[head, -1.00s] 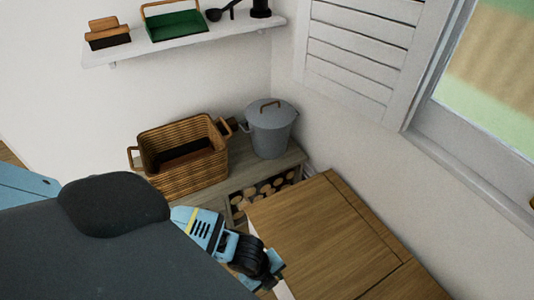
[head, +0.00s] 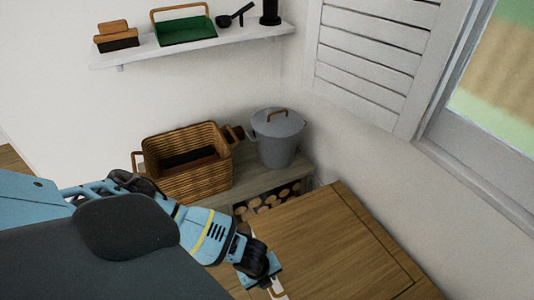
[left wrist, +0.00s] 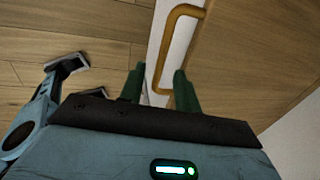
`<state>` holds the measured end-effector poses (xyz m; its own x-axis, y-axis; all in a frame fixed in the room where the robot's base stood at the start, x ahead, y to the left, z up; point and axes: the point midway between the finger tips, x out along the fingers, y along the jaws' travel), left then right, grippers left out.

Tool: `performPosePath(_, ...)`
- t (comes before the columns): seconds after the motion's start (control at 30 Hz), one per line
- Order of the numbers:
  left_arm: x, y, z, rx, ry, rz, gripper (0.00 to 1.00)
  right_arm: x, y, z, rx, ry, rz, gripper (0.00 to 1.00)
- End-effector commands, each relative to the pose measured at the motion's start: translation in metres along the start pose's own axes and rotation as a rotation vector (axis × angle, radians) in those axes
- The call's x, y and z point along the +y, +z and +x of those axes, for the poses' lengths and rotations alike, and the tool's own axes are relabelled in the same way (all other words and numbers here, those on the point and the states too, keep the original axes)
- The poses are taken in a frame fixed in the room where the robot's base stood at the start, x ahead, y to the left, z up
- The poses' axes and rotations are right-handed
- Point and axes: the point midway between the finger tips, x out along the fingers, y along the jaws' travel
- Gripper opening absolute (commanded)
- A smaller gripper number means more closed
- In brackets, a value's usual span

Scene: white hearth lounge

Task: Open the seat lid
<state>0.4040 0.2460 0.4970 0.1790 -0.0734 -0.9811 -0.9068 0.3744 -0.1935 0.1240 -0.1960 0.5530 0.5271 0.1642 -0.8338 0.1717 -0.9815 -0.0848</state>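The seat lid (head: 335,240) is a flat brown wooden panel at the lower right of the head view, lying level and looking shut. Its surface also fills the upper right of the left wrist view (left wrist: 245,65). A tan U-shaped handle (left wrist: 168,47) stands off the white front beside the lid's edge. My left gripper (head: 262,274) is at the lid's front left edge. My right gripper is not seen.
A wicker basket (head: 200,178) and a lidded grey bucket (head: 276,145) stand on a low bench with logs beneath, behind the lid. A wall shelf (head: 190,43) holds small items. A shuttered window (head: 375,60) is at the right. Wooden floor (left wrist: 70,30) is clear.

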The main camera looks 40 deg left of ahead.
Motion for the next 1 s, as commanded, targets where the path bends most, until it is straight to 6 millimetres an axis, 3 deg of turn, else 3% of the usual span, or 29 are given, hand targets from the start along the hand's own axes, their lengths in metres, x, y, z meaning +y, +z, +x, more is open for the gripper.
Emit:
performPosePath(0.2, 0.0, 0.0, 0.018, 0.0, 0.0, 0.0, 0.33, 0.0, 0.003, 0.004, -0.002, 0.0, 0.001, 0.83)
performPosePath(0.5, -0.001, 0.0, 0.019, 0.001, -0.001, 0.001, 0.33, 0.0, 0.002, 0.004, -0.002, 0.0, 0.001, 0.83)
performPosePath(0.77, -0.001, 0.0, 0.019, 0.001, -0.001, 0.0, 0.0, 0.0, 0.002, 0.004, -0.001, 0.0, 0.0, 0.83)
performPosePath(1.0, 0.0, 0.0, 0.019, 0.0, -0.001, 0.0, 0.0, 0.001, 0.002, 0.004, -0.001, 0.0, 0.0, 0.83)
